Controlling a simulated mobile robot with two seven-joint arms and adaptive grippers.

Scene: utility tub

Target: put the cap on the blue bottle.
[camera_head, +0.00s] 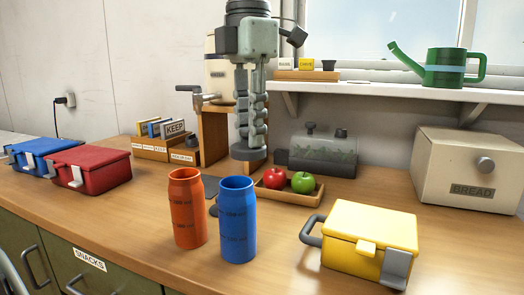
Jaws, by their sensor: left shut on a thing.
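The blue bottle (238,222) stands upright near the counter's front, its round mouth open at the top. My left gripper (250,138) comes down from the top of the head view, behind and above the blue bottle and apart from it. It is shut on a dark grey round piece, which looks like the cap (248,153), at its fingertips. The fingers hide part of this piece. My right gripper is not in view.
An orange bottle (187,212) stands close to the left of the blue one. A yellow box (370,238) is at right. A tray (285,197) with red and green apples lies behind. Red and blue boxes (90,168) sit at left. A shelf (400,94) juts out above.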

